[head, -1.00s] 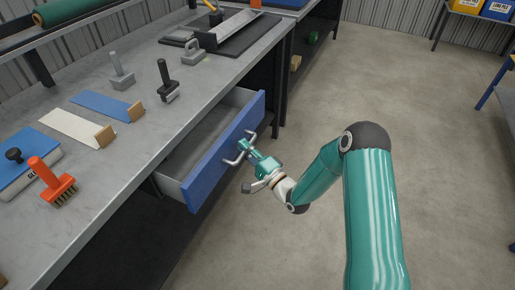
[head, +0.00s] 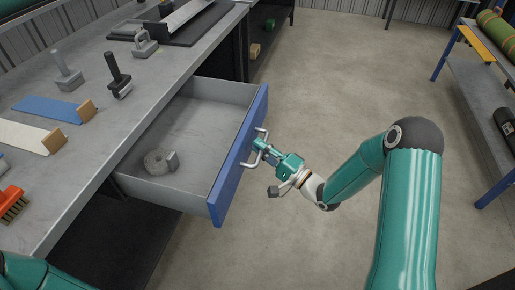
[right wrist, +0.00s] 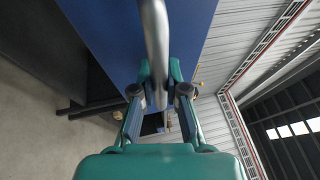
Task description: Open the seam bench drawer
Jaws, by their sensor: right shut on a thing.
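The seam bench drawer (head: 234,165) has a blue front and a grey inside, and stands well out from the bench (head: 150,66). A roll of grey tape (head: 158,161) and a small grey block lie inside it. The drawer's metal bar handle (head: 246,163) is on the blue front. My right gripper (head: 262,148) is shut on the handle. In the right wrist view the handle (right wrist: 154,40) runs between the two fingers (right wrist: 160,95), with the blue drawer front behind it. Part of my left arm shows at the bottom left of the head view, but its gripper is out of view.
On the bench top lie a black-handled tool (head: 117,75), a grey-handled tool (head: 66,70), blue and cream strips and an orange brush (head: 12,205). A rack (head: 480,90) with rolls stands at the right. The floor between is clear.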

